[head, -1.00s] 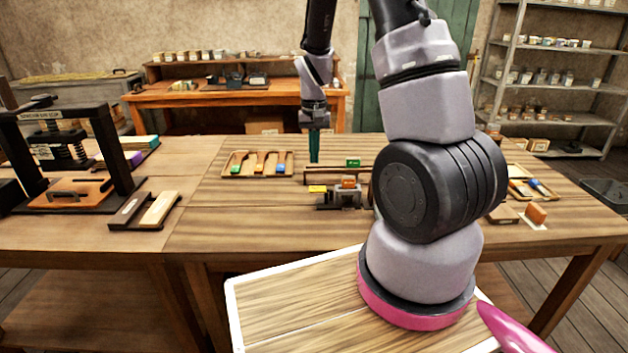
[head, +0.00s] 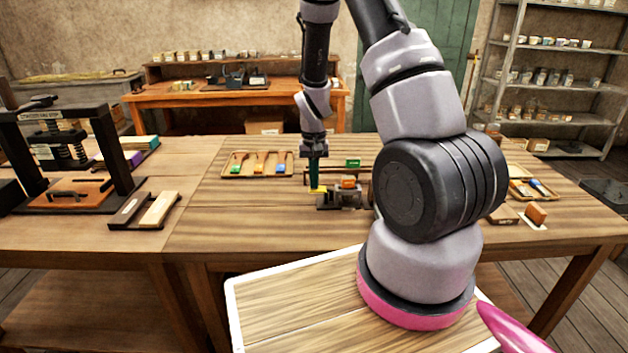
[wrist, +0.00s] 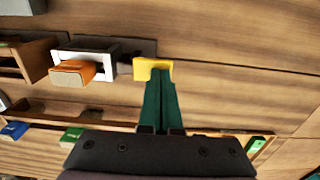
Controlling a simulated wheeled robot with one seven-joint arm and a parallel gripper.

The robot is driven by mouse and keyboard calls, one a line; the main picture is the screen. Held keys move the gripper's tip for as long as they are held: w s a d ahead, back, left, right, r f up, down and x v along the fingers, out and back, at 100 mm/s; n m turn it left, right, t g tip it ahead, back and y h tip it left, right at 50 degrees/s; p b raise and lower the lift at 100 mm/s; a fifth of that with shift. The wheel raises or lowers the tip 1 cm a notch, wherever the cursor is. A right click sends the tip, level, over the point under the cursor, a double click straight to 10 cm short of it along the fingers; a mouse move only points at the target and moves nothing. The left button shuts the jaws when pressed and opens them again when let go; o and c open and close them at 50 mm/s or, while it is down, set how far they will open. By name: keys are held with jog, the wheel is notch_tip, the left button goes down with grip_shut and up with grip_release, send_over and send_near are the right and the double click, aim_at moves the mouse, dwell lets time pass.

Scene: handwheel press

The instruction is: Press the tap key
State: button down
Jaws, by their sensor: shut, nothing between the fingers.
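A small yellow key (head: 322,190), which looks like the tap key, projects from the left of a small dark grey device (head: 340,203) on the table. In the wrist view the yellow key (wrist: 152,66) lies right at the fingertips, which cover part of it. My gripper (head: 314,188) points down with its green fingers shut and empty. The fingertips (wrist: 158,80) overlap the key's near edge in the wrist view. Whether they touch it or hover just above, I cannot tell.
An orange block (head: 348,182) sits on the device, just right of the key. A wooden tray (head: 228,170) with coloured pieces lies behind left. A handwheel press (head: 120,150) stands at the far left. Bare tabletop lies left of the device.

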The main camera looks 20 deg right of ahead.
jog(key=shift+a+f+h, duration=0.3)
jog(key=shift+f+h, duration=0.3)
jog(key=shift+f+g+h, duration=0.25)
jog(key=shift+g+h, duration=0.15)
jog(key=shift+h, duration=0.1)
jog(key=shift+s+a+f, duration=0.1)
jog(key=shift+s+f, duration=0.05)
jog(key=shift+f, duration=0.05)
jog(key=shift+w+r, duration=0.25)
jog(key=shift+r, duration=0.25)
jog(key=a+v, duration=0.2)
jog(key=v, duration=1.1)
jog(key=shift+w, duration=0.25)
jog(key=shift+r, duration=0.15)
